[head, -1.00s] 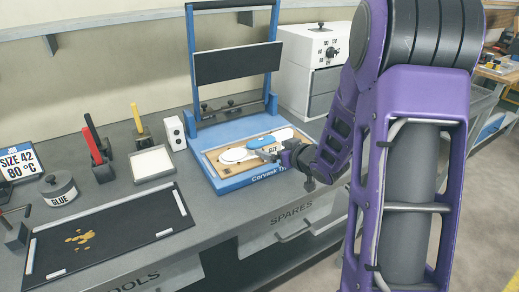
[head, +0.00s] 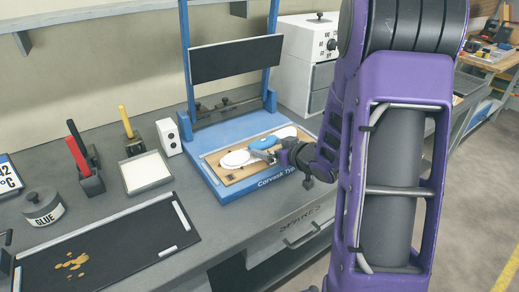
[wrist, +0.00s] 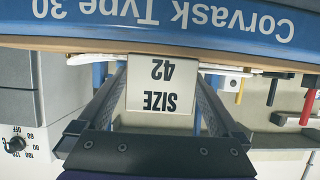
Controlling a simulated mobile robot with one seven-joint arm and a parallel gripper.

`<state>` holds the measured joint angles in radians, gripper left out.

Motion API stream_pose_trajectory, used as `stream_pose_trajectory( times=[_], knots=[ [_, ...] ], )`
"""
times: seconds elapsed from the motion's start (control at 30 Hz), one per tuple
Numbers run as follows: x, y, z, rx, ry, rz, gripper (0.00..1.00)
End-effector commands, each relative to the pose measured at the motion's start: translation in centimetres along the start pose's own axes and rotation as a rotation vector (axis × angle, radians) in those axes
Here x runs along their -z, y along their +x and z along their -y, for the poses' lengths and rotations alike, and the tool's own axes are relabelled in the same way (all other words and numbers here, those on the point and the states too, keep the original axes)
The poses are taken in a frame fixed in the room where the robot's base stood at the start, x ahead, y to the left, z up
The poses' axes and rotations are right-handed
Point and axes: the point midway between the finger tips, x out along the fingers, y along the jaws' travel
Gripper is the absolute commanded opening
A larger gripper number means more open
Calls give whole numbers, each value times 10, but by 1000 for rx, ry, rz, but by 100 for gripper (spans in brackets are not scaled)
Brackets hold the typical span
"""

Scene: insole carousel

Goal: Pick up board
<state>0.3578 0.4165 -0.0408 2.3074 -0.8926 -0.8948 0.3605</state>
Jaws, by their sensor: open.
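The board is a light wooden plate (head: 232,177) lying on the blue bed of the press, with white insole shapes and a blue shape on top. A pale tag marked SIZE 42 (wrist: 160,85) stands out near the board's edge in the wrist view, where the picture is upside down. My gripper (head: 268,155) is at the board's front right side in the head view. In the wrist view my gripper (wrist: 157,80) is open, with one finger on each side of the tag and visible gaps. The gripper hides part of the board in the head view.
The blue press (head: 228,192) has a raised dark plate (head: 236,58) above the board. A white control box (head: 297,50) stands behind right. A black mat (head: 110,245), white tray (head: 146,170), glue pot (head: 43,206) and upright-handled tools (head: 84,165) are at left.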

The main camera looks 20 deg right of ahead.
Motion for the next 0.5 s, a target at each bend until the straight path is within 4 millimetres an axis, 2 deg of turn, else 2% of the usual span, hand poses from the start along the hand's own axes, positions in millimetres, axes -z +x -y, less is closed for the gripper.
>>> stream_pose_trajectory(
  times=[0.23, 0.5],
  knots=[
    [0, 0, 0, 0, 0, 0, 98],
    [0, 0, 0, 0, 0, 0, 50]
  ],
)
